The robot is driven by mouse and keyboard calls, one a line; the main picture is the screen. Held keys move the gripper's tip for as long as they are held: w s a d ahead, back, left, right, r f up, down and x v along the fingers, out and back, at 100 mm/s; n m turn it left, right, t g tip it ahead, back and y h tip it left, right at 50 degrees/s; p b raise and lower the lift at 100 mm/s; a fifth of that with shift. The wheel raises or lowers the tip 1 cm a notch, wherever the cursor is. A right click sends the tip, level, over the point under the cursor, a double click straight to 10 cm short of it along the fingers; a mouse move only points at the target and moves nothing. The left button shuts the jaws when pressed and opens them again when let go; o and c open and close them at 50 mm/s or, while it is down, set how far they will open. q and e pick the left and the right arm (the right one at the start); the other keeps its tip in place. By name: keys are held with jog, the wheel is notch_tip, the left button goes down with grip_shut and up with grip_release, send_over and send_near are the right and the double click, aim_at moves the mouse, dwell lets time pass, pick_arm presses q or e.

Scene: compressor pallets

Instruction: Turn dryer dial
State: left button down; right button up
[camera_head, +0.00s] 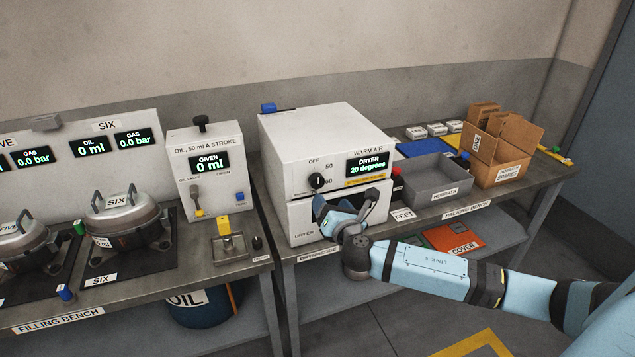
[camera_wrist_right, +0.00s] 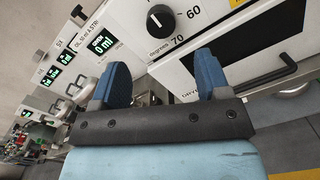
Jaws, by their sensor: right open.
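The white dryer (camera_head: 305,137) stands on the bench, with a black dial (camera_head: 317,181) on its front beside the marks OFF, 50 and 60. Its display (camera_head: 368,165) reads 20 degrees. The dial's white mark seems to point up toward OFF. The dial (camera_wrist_right: 161,21) also shows in the right wrist view, with 60 and 70 beside it. My right gripper (camera_head: 333,206) is in front of the dryer's lower front, below the dial. In the wrist view its blue fingers (camera_wrist_right: 163,72) are apart and empty, and the dial lies beyond them, untouched. My left gripper is not in view.
The dryer's lower door with a dark handle (camera_wrist_right: 270,72) is close to my right gripper. An oil dispenser (camera_head: 203,178) stands to the left. A grey tray (camera_head: 437,181) and a cardboard box (camera_head: 497,150) stand to the right. The space in front of the dial looks clear.

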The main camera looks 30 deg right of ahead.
aim_at(318, 183)
jog(key=p+x, duration=0.1)
jog(key=x, duration=0.9)
jog(key=shift+w+d+f, duration=0.1)
jog(key=shift+w, duration=0.15)
jog(key=c, duration=0.9)
